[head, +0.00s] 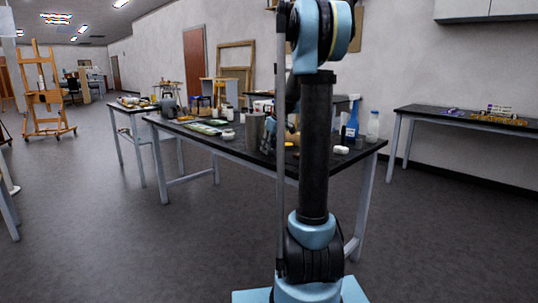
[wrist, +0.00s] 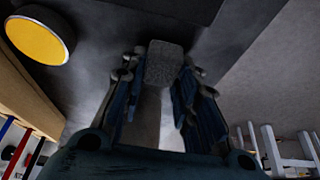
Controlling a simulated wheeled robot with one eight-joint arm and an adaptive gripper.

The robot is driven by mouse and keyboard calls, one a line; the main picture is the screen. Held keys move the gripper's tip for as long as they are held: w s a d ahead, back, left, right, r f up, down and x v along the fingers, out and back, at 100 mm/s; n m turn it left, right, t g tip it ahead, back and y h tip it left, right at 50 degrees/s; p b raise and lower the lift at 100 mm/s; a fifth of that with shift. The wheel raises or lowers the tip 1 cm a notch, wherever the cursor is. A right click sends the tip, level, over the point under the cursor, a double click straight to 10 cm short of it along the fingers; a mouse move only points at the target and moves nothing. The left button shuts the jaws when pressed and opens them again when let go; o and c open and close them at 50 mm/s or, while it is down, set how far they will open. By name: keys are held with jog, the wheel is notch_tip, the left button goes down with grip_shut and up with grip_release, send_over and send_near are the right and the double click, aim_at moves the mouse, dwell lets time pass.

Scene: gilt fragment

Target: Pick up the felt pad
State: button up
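A grey, speckled pad with rounded corners, which looks like the felt pad (wrist: 164,62), sits between the tips of my gripper (wrist: 162,75) in the wrist view. The blue inner faces of both fingers border its sides, and it fills the gap at the tips. My gripper appears shut on it. Its far end sticks out a little past the fingertips. In the head view my own arm hides most of the gripper, and I cannot make out the pad there.
A round black tin with yellow contents (wrist: 38,40) is at the upper left of the wrist view. The black-topped table (head: 225,142) holds a grey cylinder (head: 255,131), a blue bottle (head: 352,122) and a clear bottle (head: 373,127). Another table (head: 430,113) stands right. Floor in front is clear.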

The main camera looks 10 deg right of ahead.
jog(key=shift+r, duration=0.1)
jog(key=shift+c, duration=0.3)
notch_tip(320, 180, up, 10)
dwell(0.4)
jog(key=shift+o, duration=1.2)
jog(key=c, duration=0.4)
